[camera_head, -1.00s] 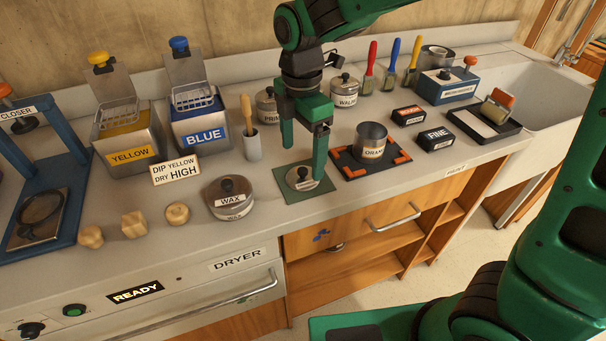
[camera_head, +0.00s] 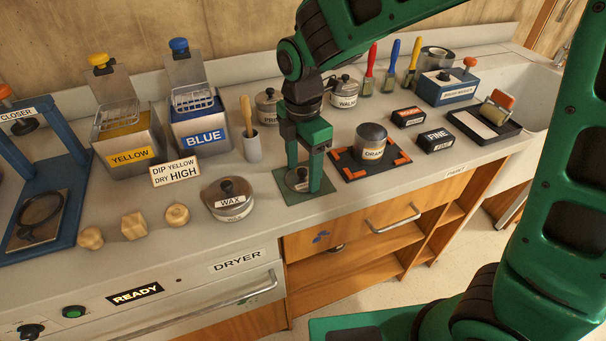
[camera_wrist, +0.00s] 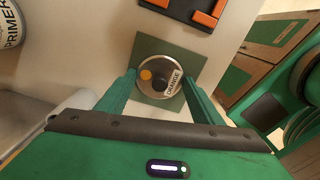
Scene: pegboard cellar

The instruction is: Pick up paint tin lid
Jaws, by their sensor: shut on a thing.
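The paint tin lid (camera_head: 299,184) is a round silvery disc with a dark knob and an ORANGE label. It is over the green square mat (camera_head: 284,193) on the counter; I cannot tell whether it touches the mat. In the wrist view the lid (camera_wrist: 152,89) shows an orange dot beside its knob. My gripper (camera_head: 304,178) points down, shut on the lid, with one finger on each side (camera_wrist: 160,80). The fingers hide part of the lid in the head view. The grey paint tin (camera_head: 371,142) stands to the right on a black mat with orange corners.
A WAX tin (camera_head: 228,199) stands to the left of the green mat. A holder with a wooden-handled tool (camera_head: 252,147) and the PRIMER tin (camera_head: 267,108) stand behind. FINE (camera_head: 436,140) and another dark block (camera_head: 408,117) lie right of the tin. The counter's front edge is close.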

